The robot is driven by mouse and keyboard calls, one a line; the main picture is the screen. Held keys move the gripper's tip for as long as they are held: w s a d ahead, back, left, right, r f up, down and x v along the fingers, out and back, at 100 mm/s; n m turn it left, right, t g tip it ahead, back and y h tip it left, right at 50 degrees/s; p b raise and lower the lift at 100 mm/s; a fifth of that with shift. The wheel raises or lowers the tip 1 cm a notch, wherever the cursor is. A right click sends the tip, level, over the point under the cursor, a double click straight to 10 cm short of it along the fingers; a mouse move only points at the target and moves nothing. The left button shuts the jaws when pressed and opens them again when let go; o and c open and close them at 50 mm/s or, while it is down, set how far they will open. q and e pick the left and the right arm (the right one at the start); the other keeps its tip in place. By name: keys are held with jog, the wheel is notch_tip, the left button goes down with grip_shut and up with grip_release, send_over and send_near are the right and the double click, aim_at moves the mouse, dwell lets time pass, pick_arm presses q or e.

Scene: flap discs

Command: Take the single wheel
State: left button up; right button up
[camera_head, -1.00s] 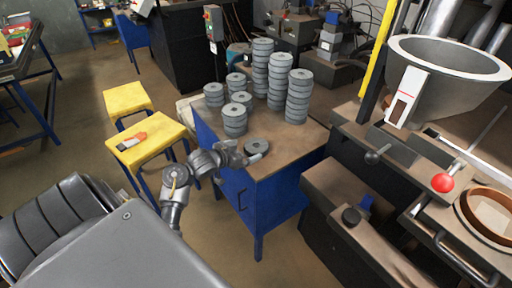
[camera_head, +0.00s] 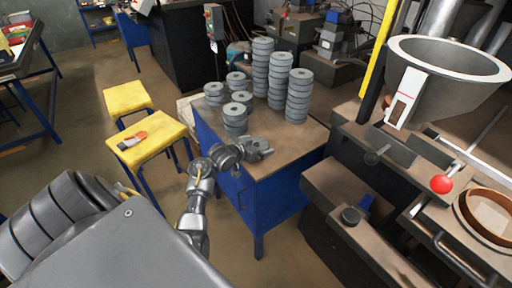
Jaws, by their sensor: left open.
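Several stacks of grey flap wheels (camera_head: 262,75) stand on the brown top of a blue cabinet (camera_head: 290,150). In the earlier frame a single dark grey wheel lies flat near the cabinet's front left edge. Now my left gripper (camera_head: 264,150) is over that spot, low at the cabinet top, and it hides most or all of the wheel. The gripper is open. I cannot tell whether its fingers are around the wheel or touching it. My right gripper is not in view.
A short wheel stack (camera_head: 235,121) stands just behind my left gripper. Two yellow stools (camera_head: 150,143) are to the left, the nearer with an orange and grey item (camera_head: 132,140) on it. A machine with a metal funnel (camera_head: 447,75) stands at the right. The cabinet's front right top is clear.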

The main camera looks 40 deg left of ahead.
pick_arm(q)
jog(key=c, duration=1.1)
jog(key=shift+o, duration=0.2)
jog(key=shift+r, duration=0.1)
